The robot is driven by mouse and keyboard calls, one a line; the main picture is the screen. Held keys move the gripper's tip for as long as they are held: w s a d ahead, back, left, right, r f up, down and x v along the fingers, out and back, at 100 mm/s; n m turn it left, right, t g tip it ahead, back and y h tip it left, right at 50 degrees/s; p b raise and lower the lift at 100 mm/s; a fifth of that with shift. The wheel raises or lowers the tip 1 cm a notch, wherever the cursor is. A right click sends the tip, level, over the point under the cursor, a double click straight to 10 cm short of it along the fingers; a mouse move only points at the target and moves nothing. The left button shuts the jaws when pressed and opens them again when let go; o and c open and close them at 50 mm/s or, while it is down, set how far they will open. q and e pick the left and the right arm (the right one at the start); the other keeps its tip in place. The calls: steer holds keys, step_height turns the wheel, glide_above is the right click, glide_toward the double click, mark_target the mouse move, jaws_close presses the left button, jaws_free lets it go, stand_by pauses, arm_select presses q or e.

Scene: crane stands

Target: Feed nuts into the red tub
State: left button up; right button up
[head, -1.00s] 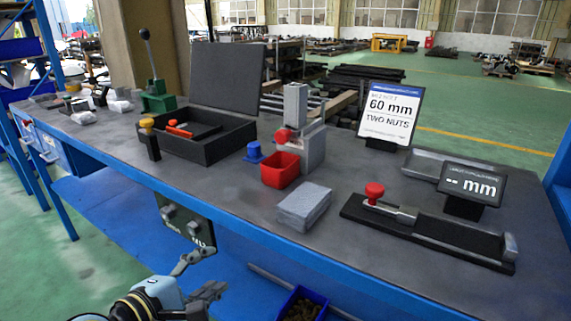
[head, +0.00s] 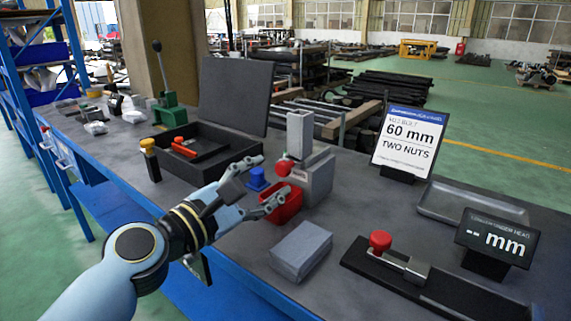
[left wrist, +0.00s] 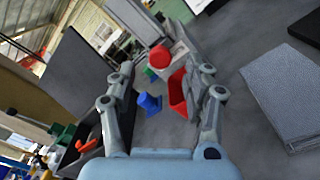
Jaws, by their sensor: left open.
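The red tub (head: 287,208) stands on the bench in front of a grey dispenser block (head: 318,178) with a red knob (head: 284,167). In the left wrist view the tub (left wrist: 179,92) lies between my open fingers, nearer the right-hand one. My left gripper (head: 268,178) is open and empty, reaching over the bench from the left and partly covering the tub in the head view. No nuts can be made out; the inside of the tub is mostly hidden. A sign (head: 408,143) reads 60 mm, TWO NUTS. My right gripper is not in view.
A blue knobbed piece (head: 257,178) is left of the tub, close to my fingers. An open black case (head: 205,160) lies further left. A grey block (head: 301,250) lies in front. A black gauge with a red knob (head: 380,240) and a display (head: 497,238) stand right.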

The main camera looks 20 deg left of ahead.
mark_target(281, 170)
arm_select(q)
steer(key=x, duration=0.4)
steer(key=shift+w+d, duration=0.15)
steer(key=shift+w, duration=0.15)
steer(key=shift+w+d, duration=0.1)
steer(key=shift+w, duration=0.2)
steer(key=shift+w+d, duration=0.1)
steer(key=shift+w, duration=0.15)
steer(key=c, duration=0.6)
jaws_close()
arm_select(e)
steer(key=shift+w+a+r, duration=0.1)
